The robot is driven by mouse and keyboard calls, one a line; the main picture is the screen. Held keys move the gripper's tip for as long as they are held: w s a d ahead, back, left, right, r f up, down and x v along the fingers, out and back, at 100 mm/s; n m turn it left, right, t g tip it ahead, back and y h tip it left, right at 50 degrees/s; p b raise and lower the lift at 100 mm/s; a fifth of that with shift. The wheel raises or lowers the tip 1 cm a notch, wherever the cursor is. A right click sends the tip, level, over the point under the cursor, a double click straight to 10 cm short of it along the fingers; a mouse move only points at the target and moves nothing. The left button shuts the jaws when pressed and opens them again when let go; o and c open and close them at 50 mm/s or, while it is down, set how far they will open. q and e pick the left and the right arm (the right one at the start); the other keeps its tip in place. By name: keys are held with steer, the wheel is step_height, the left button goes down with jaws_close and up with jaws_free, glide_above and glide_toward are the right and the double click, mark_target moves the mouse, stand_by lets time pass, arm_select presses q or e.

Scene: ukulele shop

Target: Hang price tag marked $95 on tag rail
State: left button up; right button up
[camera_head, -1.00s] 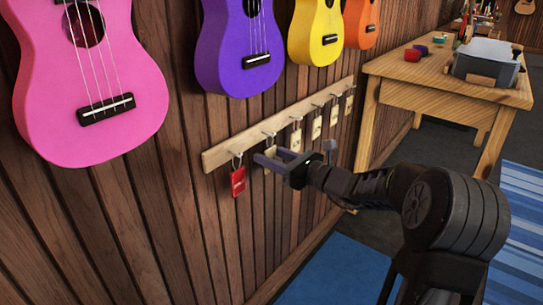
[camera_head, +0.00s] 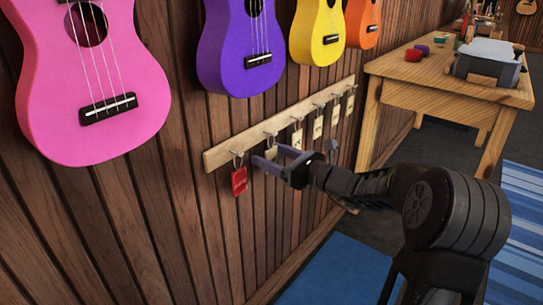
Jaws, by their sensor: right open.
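The tag rail (camera_head: 222,156) is a pale wooden strip with several hooks on the plank wall. A red tag (camera_head: 239,181) hangs from its nearest hook. Several cream tags hang from the hooks farther along, such as this cream tag (camera_head: 318,128); their markings are too small to read. My right gripper (camera_head: 268,158) is open at the rail's second hook, its fingers pointing left toward the wall. A cream tag (camera_head: 272,151) there is partly hidden behind the fingers, and I cannot tell whether they touch it. My left gripper is not in view.
Pink (camera_head: 90,125), purple (camera_head: 238,62), yellow (camera_head: 318,35) and orange ukuleles hang above the rail. The floor below has blue rugs (camera_head: 335,275).

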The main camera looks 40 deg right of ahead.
steer(key=shift+s, duration=0.1)
steer(key=p+v, duration=0.1)
steer(key=v, duration=0.6)
steer(key=shift+s, duration=0.3)
steer(key=shift+d, duration=0.15)
